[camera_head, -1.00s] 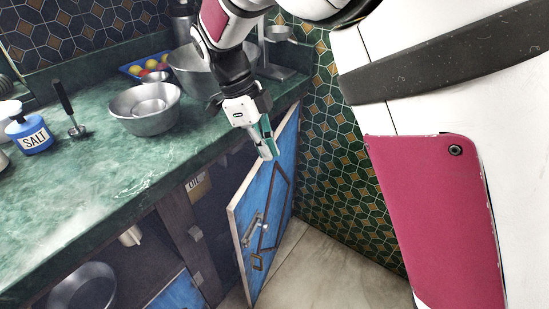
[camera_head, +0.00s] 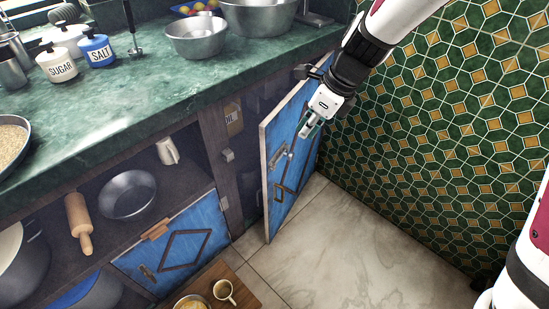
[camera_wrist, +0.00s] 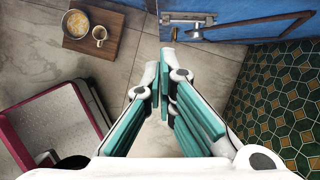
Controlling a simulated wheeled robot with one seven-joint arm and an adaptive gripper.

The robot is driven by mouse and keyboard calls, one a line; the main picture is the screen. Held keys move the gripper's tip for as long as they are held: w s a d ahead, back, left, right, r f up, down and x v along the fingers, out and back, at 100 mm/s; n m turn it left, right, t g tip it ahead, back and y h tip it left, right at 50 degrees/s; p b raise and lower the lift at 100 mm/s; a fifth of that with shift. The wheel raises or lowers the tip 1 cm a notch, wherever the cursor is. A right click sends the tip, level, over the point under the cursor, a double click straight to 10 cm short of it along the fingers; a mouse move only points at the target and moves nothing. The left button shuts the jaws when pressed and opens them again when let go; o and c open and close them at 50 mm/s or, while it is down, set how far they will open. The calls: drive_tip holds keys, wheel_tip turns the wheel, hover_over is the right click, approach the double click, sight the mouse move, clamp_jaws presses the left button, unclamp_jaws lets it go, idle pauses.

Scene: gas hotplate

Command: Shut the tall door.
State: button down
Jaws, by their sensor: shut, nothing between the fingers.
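The tall door (camera_head: 281,205) is blue with a pale edge and a dark diamond frame. It stands open at the right end of the cabinet, and its outer face shows. A metal handle (camera_head: 278,157) is near its free edge; the handle also shows at the top of the wrist view (camera_wrist: 188,18). My gripper (camera_head: 304,135) is shut and empty, in front of the upper part of the outer face. In the wrist view the shut fingertips (camera_wrist: 165,62) are just below the handle. I cannot tell whether they touch the door.
The green counter (camera_head: 150,85) overhangs the cabinet. A lower blue door (camera_head: 180,240) hangs folded down at the left. A wooden board (camera_head: 235,290) with a mug (camera_head: 224,290) is on the floor side. A tiled wall (camera_head: 440,120) bounds the right.

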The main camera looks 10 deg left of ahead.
sight(275, 145)
drive_tip(key=w+a+f+b, duration=0.2)
drive_tip(key=a+f+b, duration=0.3)
drive_tip(key=f, duration=0.4)
drive_tip(key=shift+w+a+f, duration=0.25)
drive_tip(key=shift+w+a, duration=0.05)
drive_tip(key=shift+a, duration=0.6)
drive_tip(key=w+a+m+p, duration=0.2)
drive_tip(key=w+a+p, duration=0.2)
drive_tip(key=a+p, duration=0.5)
drive_tip(key=shift+w+a+t, duration=0.15)
drive_tip(key=shift+a+t, duration=0.1)
drive_tip(key=shift+t, duration=0.15)
